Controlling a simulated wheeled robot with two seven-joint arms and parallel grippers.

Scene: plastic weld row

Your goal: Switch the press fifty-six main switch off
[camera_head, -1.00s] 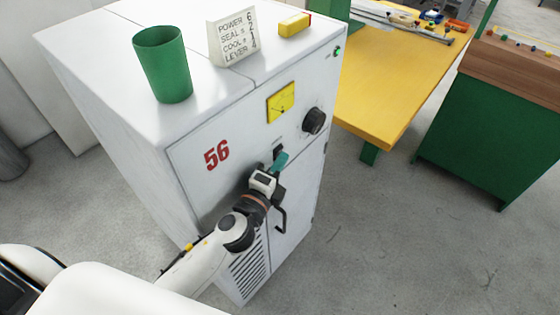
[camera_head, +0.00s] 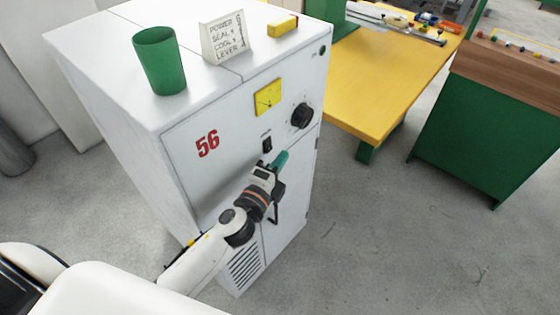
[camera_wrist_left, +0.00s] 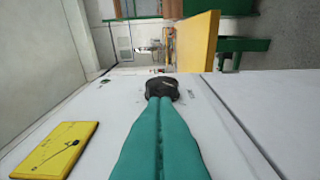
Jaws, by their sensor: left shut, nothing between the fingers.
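The white press cabinet (camera_head: 225,125) carries a red number 56 (camera_head: 207,143) on its front. A small black rocker switch (camera_head: 267,144) is set in the front panel, below the yellow meter (camera_head: 268,97). My left gripper (camera_head: 282,158) is in front of the panel, just below and right of the switch, and appears apart from it. Its teal fingers are shut and empty. In the left wrist view the shut fingertips (camera_wrist_left: 159,99) overlap the black round knob (camera_wrist_left: 162,88); the switch is not visible there. The lamp (camera_head: 323,50) at the cabinet's upper right looks dark.
A green cup (camera_head: 160,62), a lettered card (camera_head: 222,38) and a yellow box (camera_head: 283,25) stand on the cabinet. A yellow table (camera_head: 375,100) is beside it at right. A dark handle lies partly behind my gripper. Floor is free in front.

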